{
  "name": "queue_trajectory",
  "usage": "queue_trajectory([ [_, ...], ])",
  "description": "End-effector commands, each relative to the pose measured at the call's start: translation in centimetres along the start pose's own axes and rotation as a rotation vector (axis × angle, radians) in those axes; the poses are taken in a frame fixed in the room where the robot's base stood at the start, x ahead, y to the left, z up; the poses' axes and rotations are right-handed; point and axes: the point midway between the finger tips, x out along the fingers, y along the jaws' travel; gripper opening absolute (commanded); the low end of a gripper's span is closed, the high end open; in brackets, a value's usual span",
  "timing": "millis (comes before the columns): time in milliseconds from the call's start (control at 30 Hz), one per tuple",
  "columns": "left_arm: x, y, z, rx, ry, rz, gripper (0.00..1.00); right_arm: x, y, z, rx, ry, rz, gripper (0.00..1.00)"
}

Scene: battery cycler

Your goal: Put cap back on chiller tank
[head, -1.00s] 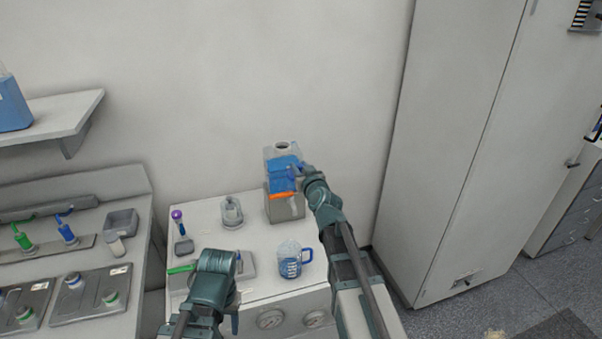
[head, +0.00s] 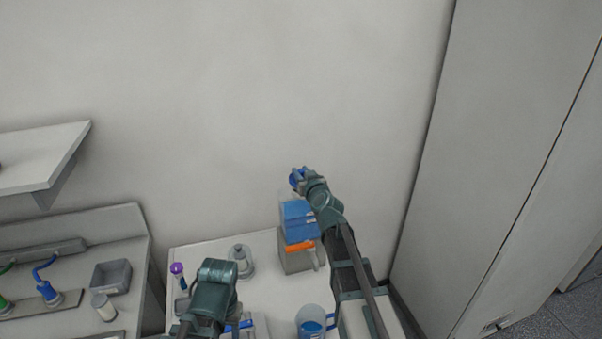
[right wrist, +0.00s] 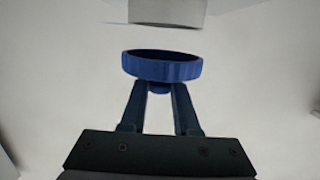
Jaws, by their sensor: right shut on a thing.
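The chiller tank (head: 299,222), clear with blue liquid, stands on a grey base with an orange strip, at the back of the white bench. My right gripper (head: 300,181) is shut on the blue cap (head: 296,177) and shows above the tank's top, with the cap apart from the tank. The tank's opening is hidden behind my gripper and arm. In the right wrist view the round cap (right wrist: 162,68) sits at the fingertips (right wrist: 160,92), its hollow side facing away from the gripper. My left arm is over the bench's front left; its fingers cannot be made out.
A measuring jug (head: 311,321) with blue liquid stands at the front of the bench (head: 275,292). A grey fitting (head: 242,260) and a purple-topped tool (head: 177,270) stand left of the tank. A tall cabinet (head: 505,150) stands right. A wall shelf (head: 40,155) is upper left.

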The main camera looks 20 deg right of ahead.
Motion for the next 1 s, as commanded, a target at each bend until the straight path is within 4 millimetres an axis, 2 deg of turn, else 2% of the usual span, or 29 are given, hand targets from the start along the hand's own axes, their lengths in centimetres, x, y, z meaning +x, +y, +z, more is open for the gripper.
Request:
queue_trajectory([
  [267, 0.5, 0.1, 0.0, 0.0, 0.0, 0.0, 0.5, 0.1, 0.0, 0.5, 0.0, 0.0, 0.0, 0.0],
  [700, 3.0, 0.3, -0.2, -0.001, 0.0, 0.0, 0.5, 0.5, 0.0, 2.9, 0.0, 0.0, 0.0, 0.0],
  [1000, 3.1, 0.3, -0.2, -0.001, 0.0, 0.0, 0.5, 0.5, 0.0, 3.1, 0.0, 0.0, 0.0, 0.0],
])
